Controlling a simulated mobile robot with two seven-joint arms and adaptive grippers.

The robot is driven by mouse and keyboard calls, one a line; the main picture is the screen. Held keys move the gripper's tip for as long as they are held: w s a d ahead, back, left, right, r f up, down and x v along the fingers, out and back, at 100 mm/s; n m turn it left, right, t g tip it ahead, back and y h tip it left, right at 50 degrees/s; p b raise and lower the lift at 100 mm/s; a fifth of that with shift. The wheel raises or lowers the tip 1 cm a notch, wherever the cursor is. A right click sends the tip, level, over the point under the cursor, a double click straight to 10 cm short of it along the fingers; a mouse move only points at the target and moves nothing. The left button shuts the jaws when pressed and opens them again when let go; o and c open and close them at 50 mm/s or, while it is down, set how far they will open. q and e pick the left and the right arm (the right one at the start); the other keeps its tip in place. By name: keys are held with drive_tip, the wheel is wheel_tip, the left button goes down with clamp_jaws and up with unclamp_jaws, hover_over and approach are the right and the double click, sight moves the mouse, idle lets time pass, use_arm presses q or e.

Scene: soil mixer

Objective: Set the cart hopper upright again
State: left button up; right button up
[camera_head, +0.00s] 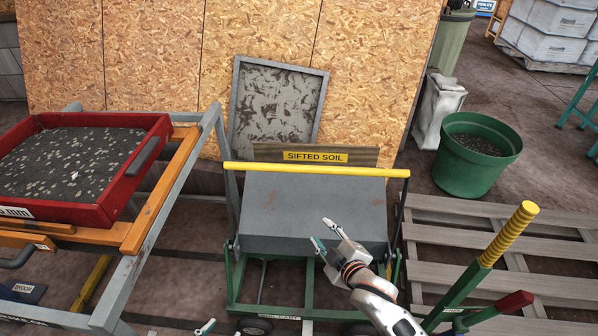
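The grey cart hopper (310,205) sits on a green wheeled cart frame (280,312) in the middle. It looks tipped: a plain closed outer face is turned up towards me, and its open mouth is not visible. A yellow bar (315,170) runs along the hopper's far upper edge. My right gripper (323,233) is over the hopper's right front part, with its two fingers apart and nothing between them. I cannot tell whether it touches the hopper. Only a fingertip of my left gripper (205,327) shows at the bottom edge, left of the cart.
A "SIFTED SOIL" sign (315,156) stands behind the cart. A red sieve tray (100,212) rests on a frame at left. Wooden pallets (450,235) and a green tub (468,175) are at right. A yellow-gripped lever (510,235) rises at lower right.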

sight(300, 171)
drive_tip(key=w+a+r+n+b, duration=0.1)
drive_tip(key=w+a+r+n, duration=0.1)
drive_tip(key=w, duration=0.2)
drive_tip(key=w+a+r+n, duration=0.1)
drive_tip(key=w+r+n, duration=0.1)
drive_tip(key=w, duration=0.3)
drive_tip(key=w+a+r+n+t+b, duration=0.1)
drive_tip(key=w+a+r+n, duration=0.1)
drive_tip(key=w, duration=0.3)
drive_tip(key=shift+a+r+n+b, duration=0.35)
drive_tip(key=shift+r+n, duration=0.05)
drive_tip(key=shift+r, duration=0.35)
drive_tip(key=b+x, duration=0.2)
drive_tip(key=x, duration=0.3)
drive_tip(key=shift+w+a+f, duration=0.2)
drive_tip(key=shift+w+f, duration=0.1)
drive_tip(key=shift+w+a+r+b, duration=0.1)
drive_tip(key=shift+w+a+b, duration=0.15)
drive_tip(key=shift+w+b, duration=0.35)
use_arm(q)
drive_tip(key=shift+w+d+f+m, duration=0.15)
drive_tip(key=shift+f, duration=0.4)
drive_tip(key=shift+w+d+f+m, duration=0.15)
drive_tip(key=shift+f, duration=0.35)
use_arm(e)
drive_tip(key=shift+r, duration=0.1)
drive_tip(key=shift+c, duration=0.4)
clamp_jaws()
